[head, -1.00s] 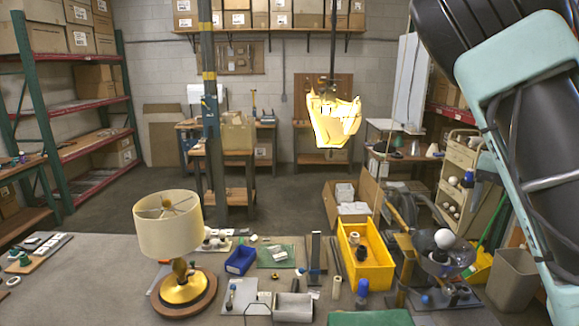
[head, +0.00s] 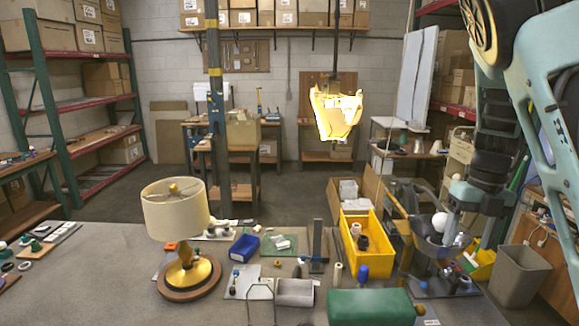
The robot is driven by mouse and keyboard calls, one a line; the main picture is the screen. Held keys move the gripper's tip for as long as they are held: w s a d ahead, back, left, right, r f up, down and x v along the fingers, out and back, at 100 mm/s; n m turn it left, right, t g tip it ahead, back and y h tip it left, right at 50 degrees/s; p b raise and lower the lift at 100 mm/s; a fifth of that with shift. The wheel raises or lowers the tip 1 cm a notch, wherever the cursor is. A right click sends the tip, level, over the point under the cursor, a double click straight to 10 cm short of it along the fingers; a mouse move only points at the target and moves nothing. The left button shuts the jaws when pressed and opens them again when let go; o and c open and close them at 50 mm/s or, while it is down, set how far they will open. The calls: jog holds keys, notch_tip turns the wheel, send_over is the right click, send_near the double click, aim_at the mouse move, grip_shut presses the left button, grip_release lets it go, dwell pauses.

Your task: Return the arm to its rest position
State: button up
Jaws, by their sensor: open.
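My arm comes in from the upper right, and its wrist hangs down at the right side of the bench. My gripper (head: 458,243) is at the lower end of the arm, open, beside a white round bulb (head: 440,222). The bulb sits at a dark bowl-like holder (head: 425,240); I cannot tell whether the fingers touch either one. A table lamp stands at the left with a cream shade (head: 174,212), a brass body (head: 190,268) and a round wooden base (head: 172,290). The shade is tilted, and the lamp is well apart from my gripper.
A yellow bin (head: 352,282) holds small parts. A lit hanging lamp (head: 336,112) is behind. A grey waste bin (head: 520,275) stands at right.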

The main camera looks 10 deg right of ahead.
jog(key=s+a+f+n+b, duration=0.2)
jog(key=a+f+n+b, duration=0.15)
jog(key=a+n, duration=0.35)
jog(key=s+a+f+n+g+b, duration=0.1)
jog(key=a+f+n+b, duration=0.1)
jog(key=a+f+n, duration=0.4)
jog(key=s+a+f+n+b, duration=0.2)
jog(key=a+n+b, duration=0.1)
jog(key=a+n, duration=0.55)
jog(key=s+a+f+n+t+b, duration=0.1)
jog(key=s+a+n, duration=0.4)
jog(key=n, duration=0.8)
jog(key=s+a+f+n+h+b, duration=0.1)
jog(key=s+a+f+n+b, duration=0.3)
jog(key=n, duration=0.8)
jog(key=s+a+b, duration=0.1)
jog(key=s+a, duration=0.1)
jog(key=s, duration=0.1)
jog(key=shift+s+a+f+n+t+b, duration=0.2)
jog(key=shift+s+a+n+t+b, duration=0.1)
jog(key=shift+s+n+t, duration=0.1)
jog(key=shift+d, duration=0.1)
